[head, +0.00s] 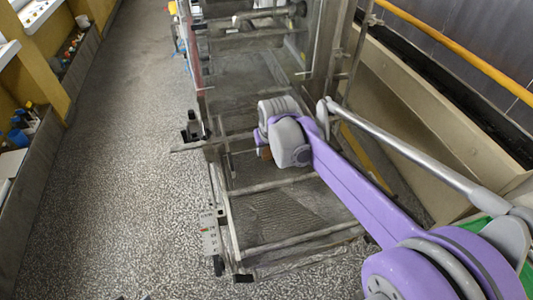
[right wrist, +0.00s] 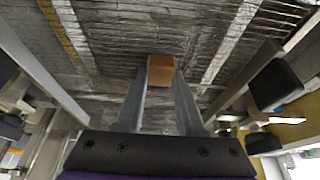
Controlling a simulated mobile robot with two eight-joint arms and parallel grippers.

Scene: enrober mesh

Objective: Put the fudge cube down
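The fudge cube (right wrist: 160,70) is a small brown block between the fingertips of my right gripper (right wrist: 160,78) in the right wrist view. Both fingers touch its sides, and the gripper is shut on it. My left gripper is in neither view.
The enrober's metal frame (head: 232,225) surrounds the mesh, with crossbars (head: 300,240) over it. A control box (head: 209,232) hangs on its left side. Clear panels rise at the far part. A beige trough (head: 430,120) runs along the right. The speckled floor (head: 120,170) at left is clear.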

